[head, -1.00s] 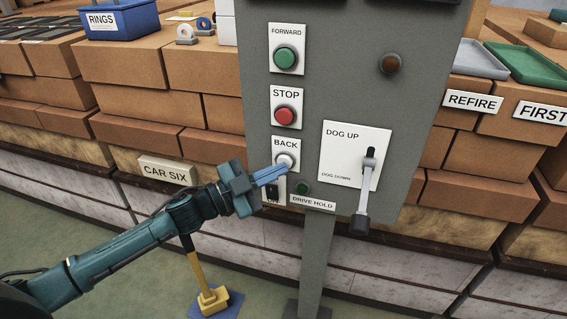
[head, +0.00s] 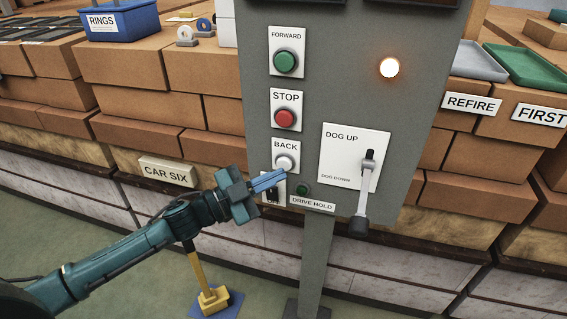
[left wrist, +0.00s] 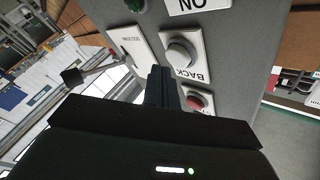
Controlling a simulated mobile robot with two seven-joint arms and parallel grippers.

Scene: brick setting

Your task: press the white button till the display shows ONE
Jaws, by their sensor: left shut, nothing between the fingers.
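The white button (head: 285,162) sits on the BACK plate of the grey control panel (head: 230,60), below the green FORWARD and red STOP buttons. It also shows in the left wrist view (left wrist: 182,52). My left gripper (head: 286,173) is shut and empty. Its fingertips are just below the white button in the head view; in the left wrist view (left wrist: 162,70) they are close beside it. I cannot tell for certain whether they touch it. The display's face is cut off at the top edge of the head view, so no reading shows. My right gripper is not in view.
An amber lamp (head: 389,68) glows on the panel. The red STOP button (head: 285,117) and green FORWARD button (head: 286,61) are above. A DOG UP lever (head: 366,190) is to the right, a small DRIVE HOLD button (head: 302,190) below. Brick stacks stand behind.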

